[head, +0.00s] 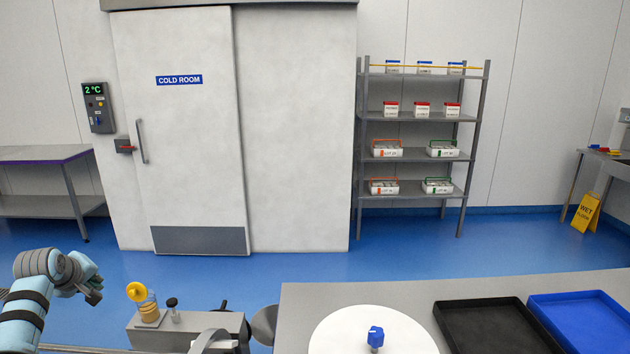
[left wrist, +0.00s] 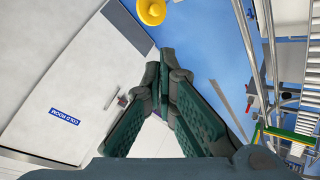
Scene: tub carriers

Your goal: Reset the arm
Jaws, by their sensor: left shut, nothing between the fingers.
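My left gripper (head: 95,290) is at the lower left of the head view, out over the blue floor at the end of my left arm. In the left wrist view its two dark green fingers (left wrist: 165,85) meet at the tips, with nothing between them. It touches nothing that I can see. My right gripper is not in the head view.
A grey table (head: 460,285) at the lower right bears a white disc (head: 335,335) with a blue knob (head: 376,336), a black tray (head: 445,325) and a blue tray (head: 540,310). A shelf rack (head: 362,160) holds tubs and carriers. The cold room door (head: 185,130) is closed.

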